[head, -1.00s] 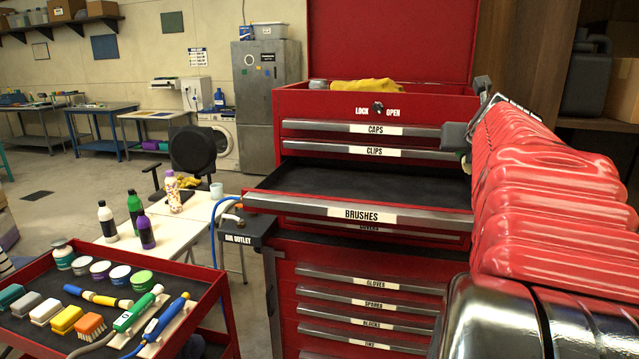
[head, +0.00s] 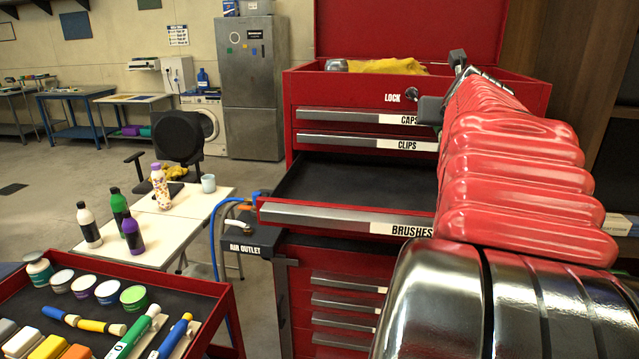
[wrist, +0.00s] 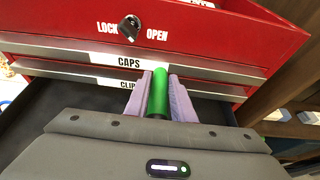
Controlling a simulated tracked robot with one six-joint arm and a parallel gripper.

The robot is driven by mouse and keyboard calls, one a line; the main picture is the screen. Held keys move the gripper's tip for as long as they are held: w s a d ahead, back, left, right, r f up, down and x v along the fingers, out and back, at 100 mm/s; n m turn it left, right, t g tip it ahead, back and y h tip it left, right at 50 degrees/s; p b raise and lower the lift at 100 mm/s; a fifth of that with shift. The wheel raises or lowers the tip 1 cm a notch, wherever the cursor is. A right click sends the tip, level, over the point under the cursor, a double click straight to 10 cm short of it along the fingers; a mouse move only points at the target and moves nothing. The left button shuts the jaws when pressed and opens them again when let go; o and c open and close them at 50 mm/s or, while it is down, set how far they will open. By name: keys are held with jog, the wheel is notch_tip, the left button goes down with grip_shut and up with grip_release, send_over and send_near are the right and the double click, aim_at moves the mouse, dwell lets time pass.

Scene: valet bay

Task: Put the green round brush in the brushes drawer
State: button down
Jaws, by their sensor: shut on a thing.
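The green round brush (wrist: 158,98) shows in the wrist view as a green cylinder between the two pale purple fingers of my gripper (wrist: 157,82). My gripper is shut on it. The rest of the brush is hidden behind the gripper body. The brushes drawer (head: 345,217) is pulled open in the red chest, and the part of its dark floor that shows is bare. In the wrist view, the drawer's dark inside (wrist: 60,108) lies below and left of my gripper. In the head view my red-covered arm hides the drawer's right part and most of the gripper.
The caps drawer (head: 350,115) and clips drawer (head: 350,141) are shut above the open drawer. A red cart (head: 228,300) with bottles, jars and brushes stands at the lower left. A blue hose (head: 215,240) hangs at the air outlet. A wooden shelf stands right.

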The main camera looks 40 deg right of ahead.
aim_at(405, 189)
jog(key=shift+f, duration=0.1)
jog(key=shift+f, duration=6.8)
jog(key=shift+w+d, duration=1.3)
jog(key=shift+d, duration=0.15)
jog(key=shift+w+d+f, duration=0.1)
jog(key=shift+f, duration=0.5)
jog(key=shift+f, duration=0.15)
